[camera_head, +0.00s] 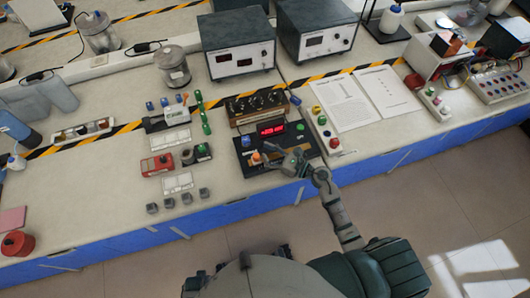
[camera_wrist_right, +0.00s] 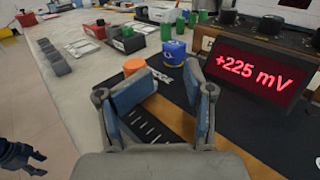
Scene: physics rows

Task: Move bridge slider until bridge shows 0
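The bridge is a black panel (camera_head: 292,160) on the bench with a red digital display (camera_head: 271,130). In the right wrist view the display (camera_wrist_right: 254,71) reads +225 mV. The slider's orange knob (camera_head: 256,157) is at the panel's left end; it shows in the right wrist view (camera_wrist_right: 134,67) just beyond the left fingertip, partly hidden. A slotted scale strip (camera_wrist_right: 148,126) lies beneath my fingers. My right gripper (camera_head: 277,156) is open and empty over the panel, beside the knob. My left gripper (camera_wrist_right: 35,160) hangs away from the bench and looks open.
A blue terminal (camera_wrist_right: 174,53) stands close to the knob, and a brown decade box (camera_head: 258,105) stands behind the display. A red meter (camera_head: 158,165) and several small grey blocks (camera_head: 187,198) are to the left. Papers (camera_head: 340,102) lie right.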

